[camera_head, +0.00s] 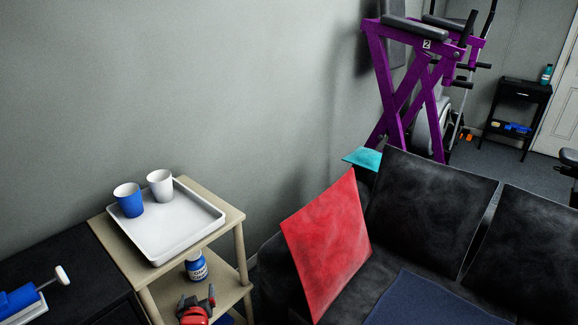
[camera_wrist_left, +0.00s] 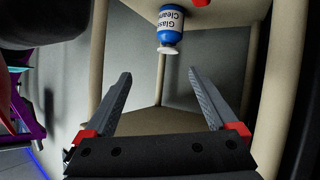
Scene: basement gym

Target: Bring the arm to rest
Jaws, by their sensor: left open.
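My left gripper (camera_head: 196,298) is low in the head view, at the front of the small wooden stand, between its upper board and lower shelf. In the left wrist view, my left gripper (camera_wrist_left: 160,80) has its two grey fingers spread wide apart with nothing between them. A blue bottle labelled Glass Cleaner (camera_wrist_left: 171,32) stands on the lower shelf, beyond the fingers and upside down in the wrist picture. The bottle (camera_head: 197,267) also shows in the head view. The fingers do not touch it. My right gripper is not in view.
The wooden stand (camera_head: 238,217) has posts near my gripper. On top is a white tray (camera_head: 172,232) with a blue cup (camera_head: 129,199) and a white cup (camera_head: 160,185). A dark sofa with a red cushion (camera_head: 328,245) stands right. A blue-and-white object (camera_head: 22,300) is far left.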

